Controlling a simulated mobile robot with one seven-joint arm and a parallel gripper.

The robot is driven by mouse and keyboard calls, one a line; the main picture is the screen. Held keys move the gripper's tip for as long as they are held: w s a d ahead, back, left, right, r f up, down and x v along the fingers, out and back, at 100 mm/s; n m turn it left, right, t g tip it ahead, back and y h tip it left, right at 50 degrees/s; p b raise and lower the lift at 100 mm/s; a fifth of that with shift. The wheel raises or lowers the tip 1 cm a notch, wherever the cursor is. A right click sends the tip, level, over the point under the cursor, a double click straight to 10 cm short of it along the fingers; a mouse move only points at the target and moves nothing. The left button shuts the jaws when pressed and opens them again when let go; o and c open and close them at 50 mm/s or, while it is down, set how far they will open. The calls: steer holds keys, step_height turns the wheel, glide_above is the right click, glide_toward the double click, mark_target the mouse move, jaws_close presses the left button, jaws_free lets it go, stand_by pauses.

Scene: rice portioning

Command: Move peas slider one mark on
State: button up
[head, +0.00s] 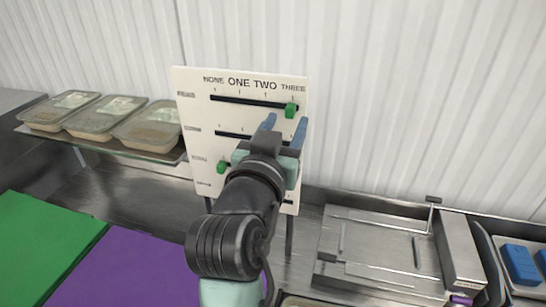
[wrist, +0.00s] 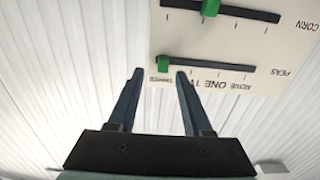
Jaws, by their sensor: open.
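The white board (head: 190,82) has NONE, ONE, TWO, THREE along its top and several horizontal slots. The top slot is the peas row, labelled PEAS in the wrist view, where the board is upside down. Its green peas slider (head: 291,110) is at the right end, at THREE; it also shows in the wrist view (wrist: 163,64). My gripper (head: 285,123) is open and empty in front of the board. In the wrist view its fingertips (wrist: 159,74) line up on either side of the peas slider, with no visible contact.
The green corn slider (wrist: 210,7) is in the row beside peas; my gripper hides it in the head view. Another green slider (head: 222,167) is at the left of a lower row. Lidded tubs (head: 98,117) stand left, a metal scale-like unit (head: 380,250) right.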

steer(key=b+v, duration=0.2)
steer(key=v, duration=0.6)
steer(key=shift+s, duration=0.4)
